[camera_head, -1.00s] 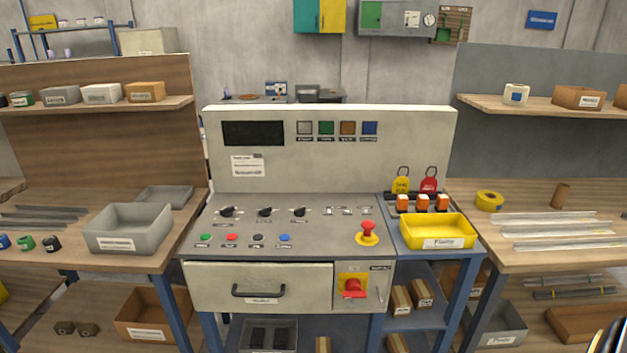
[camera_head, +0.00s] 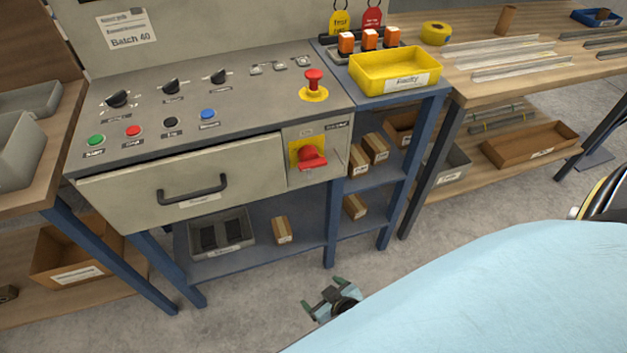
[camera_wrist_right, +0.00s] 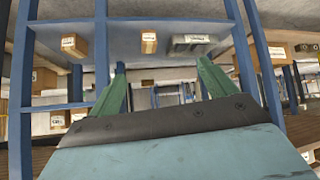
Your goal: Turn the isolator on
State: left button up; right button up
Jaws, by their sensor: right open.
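The isolator (camera_head: 308,154) is a red rotary handle on a yellow plate, set in the front of the control cabinet right of the drawer. Its handle lies roughly level, tilted slightly. My right gripper (camera_head: 322,295) is low in front of the cabinet, over the floor, well below the isolator and apart from everything. In the right wrist view its two green fingers (camera_wrist_right: 160,82) are spread with nothing between them. The isolator is not seen in the wrist view. My left gripper is not in view.
A red emergency stop (camera_head: 314,82) rises from the panel above the isolator. The drawer (camera_head: 190,186) has a dark handle. A yellow bin (camera_head: 394,72) stands on the side shelf. Blue frame posts (camera_head: 329,222) and lower shelves with boxes lie behind my gripper. The floor in front is clear.

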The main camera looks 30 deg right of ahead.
jog(key=w+d+r+m+t+b, duration=0.1)
jog(key=w+r+t+b, duration=0.25)
jog(key=w+r, duration=0.25)
jog(key=m+t+h+b, duration=0.3)
jog(key=t+h+b, duration=0.2)
jog(key=b, duration=0.3)
send_near(314, 166)
jog(key=b+x, duration=0.1)
jog(key=x, duration=0.8)
jog(key=shift+w, duration=0.2)
jog(key=shift+x, duration=0.8)
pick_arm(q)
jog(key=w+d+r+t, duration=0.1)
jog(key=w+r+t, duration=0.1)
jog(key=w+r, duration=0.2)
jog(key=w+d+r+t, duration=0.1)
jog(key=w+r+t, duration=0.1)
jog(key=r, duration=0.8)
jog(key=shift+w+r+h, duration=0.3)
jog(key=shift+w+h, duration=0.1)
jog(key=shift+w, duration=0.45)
